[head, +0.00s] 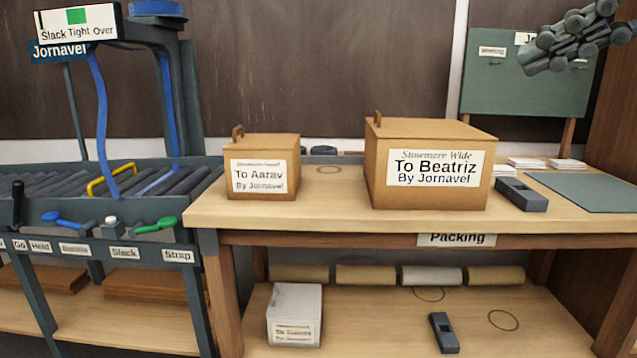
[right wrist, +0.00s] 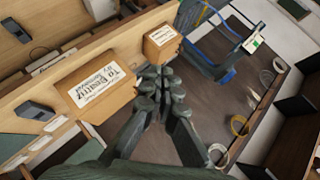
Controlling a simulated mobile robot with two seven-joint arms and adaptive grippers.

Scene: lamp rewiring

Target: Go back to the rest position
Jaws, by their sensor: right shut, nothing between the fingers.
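My right gripper (head: 535,62) is raised at the top right of the head view, in front of the green board. In the right wrist view its fingers (right wrist: 160,75) are together with nothing held between them. It is clear of the table and the boxes. My left gripper is in neither view.
A small box to Aarav (head: 263,150) and a larger box to Beatriz (head: 430,135) stand on the packing table (head: 330,222). A dark block tool (head: 522,195) lies right of them. The strapping machine (head: 185,100) with blue strap stands left. A white box (head: 295,305) is on the lower shelf.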

